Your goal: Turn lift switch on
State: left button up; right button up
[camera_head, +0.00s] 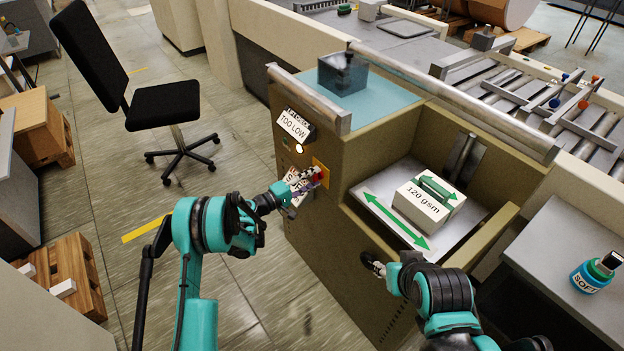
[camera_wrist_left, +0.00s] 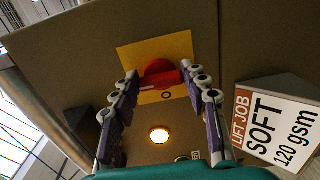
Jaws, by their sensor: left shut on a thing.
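The lift switch (camera_wrist_left: 160,73) is a red knob on a yellow plate on the machine's front panel; in the head view its yellow plate (camera_head: 321,168) shows just past my left fingers. My left gripper (camera_head: 307,179) reaches the panel from the left. In the left wrist view its two fingers (camera_wrist_left: 162,84) are on either side of the red knob, shut on it. A round lit lamp (camera_wrist_left: 159,135) glows on the panel near the switch. My right gripper (camera_head: 374,265) is in front of the machine at lower right; its finger opening is not clear.
A "TOO LOW" sign (camera_head: 294,126) sits above the switch, and a "LIFT JOB SOFT 120 gsm" sign (camera_wrist_left: 277,128) is beside it. A white "120 gsm" stack (camera_head: 424,204) rests in the machine's bay. A black chair (camera_head: 163,102) stands left on open floor. A "SOFT" bottle (camera_head: 592,275) stands at right.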

pick_arm(q)
jog(key=o, duration=1.2)
jog(key=shift+c, duration=0.2)
jog(key=v, duration=1.2)
